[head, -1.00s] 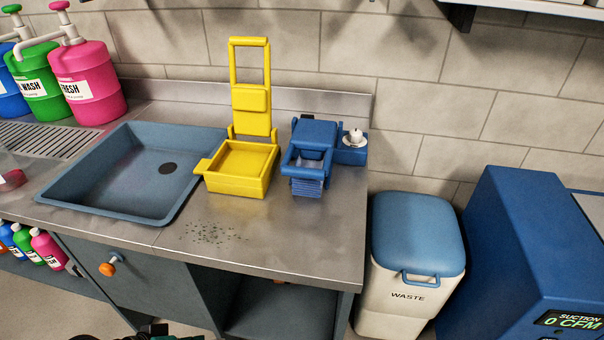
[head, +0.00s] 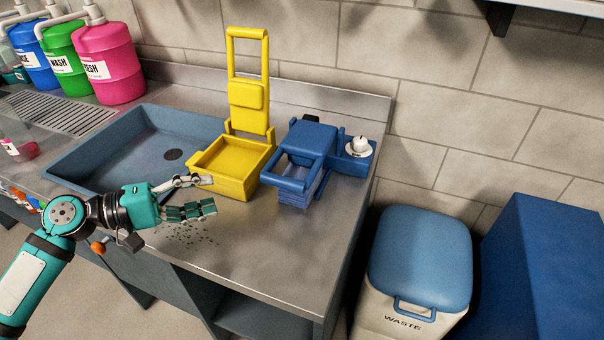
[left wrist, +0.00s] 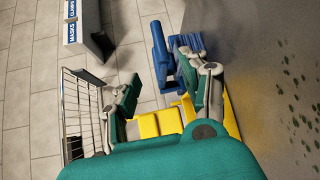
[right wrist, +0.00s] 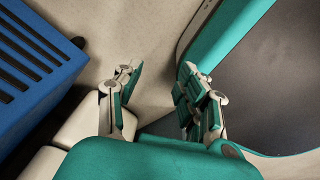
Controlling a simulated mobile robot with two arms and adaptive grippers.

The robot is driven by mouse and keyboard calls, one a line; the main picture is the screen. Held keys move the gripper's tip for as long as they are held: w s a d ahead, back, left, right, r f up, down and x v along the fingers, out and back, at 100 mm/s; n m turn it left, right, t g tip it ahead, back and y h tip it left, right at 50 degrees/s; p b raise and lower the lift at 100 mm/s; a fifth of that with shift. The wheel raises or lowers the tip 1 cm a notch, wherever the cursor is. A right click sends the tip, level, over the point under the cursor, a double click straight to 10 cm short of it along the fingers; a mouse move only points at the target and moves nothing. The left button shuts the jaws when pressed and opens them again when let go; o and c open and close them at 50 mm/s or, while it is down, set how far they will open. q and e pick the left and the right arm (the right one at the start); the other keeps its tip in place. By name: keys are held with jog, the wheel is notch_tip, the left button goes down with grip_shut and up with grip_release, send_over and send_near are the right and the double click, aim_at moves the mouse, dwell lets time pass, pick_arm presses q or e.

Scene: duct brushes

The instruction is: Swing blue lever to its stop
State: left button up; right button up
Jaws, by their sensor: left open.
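The blue lever (head: 294,183) is a U-shaped handle at the front of the blue wringer-like unit (head: 314,137) on the steel counter. It lies low and forward, over a pleated blue part. The blue unit also shows in the left wrist view (left wrist: 160,55). My left gripper (head: 211,194) is open and empty above the counter, in front of the yellow unit and left of the blue lever, not touching the lever. My right gripper (right wrist: 158,78) is open and empty in the right wrist view, outside the head view.
The yellow unit (head: 232,184), with its tall handle upright, stands close to my left gripper, between the sink (head: 75,165) and the blue unit. A white knob (head: 359,147) sits right of the blue unit. A waste bin (head: 418,262) stands beyond the counter's right edge.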

aim_at(272, 183)
pick_arm(q)
jog(key=p+x, duration=0.3)
jog(key=x, duration=1.2)
jog(key=shift+p, duration=0.35)
jog(key=shift+w+d+f, duration=0.1)
jog(key=shift+d, duration=0.3)
jog(key=c, duration=0.9)
grip_shut()
pick_arm(e)
jog(key=a+r, duration=0.1)
jog(key=s+a+r, duration=0.1)
jog(key=a+r, duration=0.1)
jog(key=r, duration=0.1)
jog(key=shift+s+a, duration=0.35)
jog(key=shift+s, duration=0.05)
jog(key=shift+d, duration=0.1)
